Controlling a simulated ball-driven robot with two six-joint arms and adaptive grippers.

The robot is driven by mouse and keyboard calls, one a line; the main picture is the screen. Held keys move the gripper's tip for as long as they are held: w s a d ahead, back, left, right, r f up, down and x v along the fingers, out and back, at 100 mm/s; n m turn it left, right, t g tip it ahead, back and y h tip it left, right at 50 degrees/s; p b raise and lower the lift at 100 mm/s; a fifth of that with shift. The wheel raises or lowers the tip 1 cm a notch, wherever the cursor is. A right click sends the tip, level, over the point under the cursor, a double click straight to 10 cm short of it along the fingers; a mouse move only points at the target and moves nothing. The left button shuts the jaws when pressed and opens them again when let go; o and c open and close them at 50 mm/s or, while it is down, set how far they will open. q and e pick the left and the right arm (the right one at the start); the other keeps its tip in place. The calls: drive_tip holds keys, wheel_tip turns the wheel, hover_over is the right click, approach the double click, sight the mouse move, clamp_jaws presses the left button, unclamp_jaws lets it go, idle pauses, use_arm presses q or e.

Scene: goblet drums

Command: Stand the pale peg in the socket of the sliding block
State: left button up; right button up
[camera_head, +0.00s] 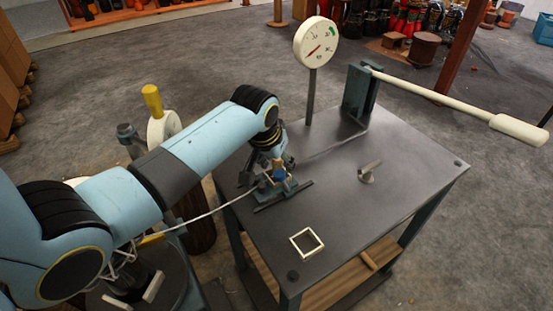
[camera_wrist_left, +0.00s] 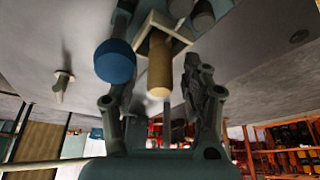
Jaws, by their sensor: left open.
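My left gripper (camera_head: 276,164) reaches down over the sliding block (camera_head: 271,190) on the left half of the table. In the left wrist view the open fingers (camera_wrist_left: 160,88) are on either side of the pale tan peg (camera_wrist_left: 160,68). The peg's far end meets a pale square rim (camera_wrist_left: 180,37), apparently the socket's; I cannot tell whether it is inside or only in front of it. A blue ball knob (camera_wrist_left: 115,61) is beside the peg. In the head view the gripper hides the peg and socket. My right gripper is not in view.
A pale square outline (camera_head: 294,243) lies on the dark table (camera_head: 335,205) near the front. A small angled holder (camera_head: 368,173) stands to the right. A round gauge (camera_head: 315,43) and a long pale lever (camera_head: 450,100) are at the back. The table's right side is mostly clear.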

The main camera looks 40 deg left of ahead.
use_arm(q)
drive_tip(key=p+v, duration=0.1)
drive_tip(key=v, duration=1.1)
drive_tip(key=shift+r, duration=0.2)
